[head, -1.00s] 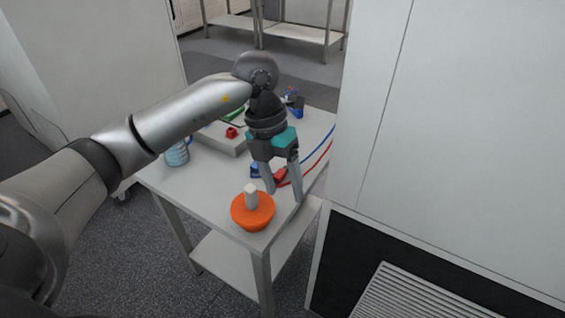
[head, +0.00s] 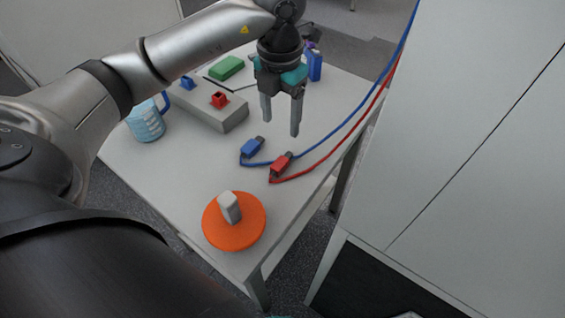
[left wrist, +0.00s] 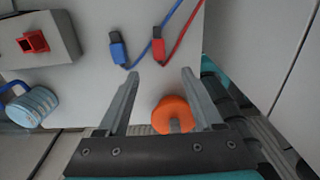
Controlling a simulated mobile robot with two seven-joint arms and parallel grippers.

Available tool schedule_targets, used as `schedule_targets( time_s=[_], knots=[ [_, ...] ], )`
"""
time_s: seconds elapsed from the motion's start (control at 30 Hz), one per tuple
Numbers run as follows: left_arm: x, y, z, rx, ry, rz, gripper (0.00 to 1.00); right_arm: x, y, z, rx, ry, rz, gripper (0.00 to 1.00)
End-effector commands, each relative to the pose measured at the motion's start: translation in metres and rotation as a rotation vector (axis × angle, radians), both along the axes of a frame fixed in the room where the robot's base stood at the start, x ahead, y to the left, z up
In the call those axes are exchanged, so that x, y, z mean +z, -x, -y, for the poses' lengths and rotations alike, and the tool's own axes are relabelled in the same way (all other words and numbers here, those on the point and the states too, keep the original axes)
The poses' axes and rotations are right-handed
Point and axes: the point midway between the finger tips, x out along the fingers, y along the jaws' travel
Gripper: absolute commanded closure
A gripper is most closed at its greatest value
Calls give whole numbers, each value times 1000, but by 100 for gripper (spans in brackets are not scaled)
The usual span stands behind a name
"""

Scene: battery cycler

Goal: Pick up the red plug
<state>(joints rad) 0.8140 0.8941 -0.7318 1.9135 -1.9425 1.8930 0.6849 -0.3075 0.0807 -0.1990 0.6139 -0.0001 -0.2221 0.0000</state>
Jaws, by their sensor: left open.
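The red plug (head: 281,164) lies on the table with its red cable running off to the upper right. In the left wrist view the red plug (left wrist: 158,48) lies beyond the fingertips, roughly between their lines. My left gripper (head: 281,118) is open and empty, above the table and behind the plugs in the head view. It also shows in the left wrist view (left wrist: 161,75), with both fingers apart. The blue plug (head: 252,147) lies just left of the red one, apart from it. My right gripper is not in view.
A grey box (head: 232,118) with red and blue sockets, a blue-striped mug (head: 147,124) and a green block (head: 226,67) stand farther left. A tall pale cabinet (head: 450,130) stands close on the right.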

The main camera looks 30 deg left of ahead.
Motion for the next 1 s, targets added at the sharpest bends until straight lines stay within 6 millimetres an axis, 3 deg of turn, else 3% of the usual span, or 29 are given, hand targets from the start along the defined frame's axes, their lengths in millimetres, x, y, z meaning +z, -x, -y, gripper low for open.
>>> schedule_targets(
  time_s=[0.1,0.3,0.67,1.0],
  knots=[
    [-30,1,0,1,0,-7,32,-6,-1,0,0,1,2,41],
    [-68,1,0,2,1,-4,32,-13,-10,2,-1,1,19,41],
    [-93,-1,0,1,1,-3,32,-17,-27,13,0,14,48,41],
    [-137,-4,-2,0,1,-2,32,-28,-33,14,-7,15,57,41]
  ],
)
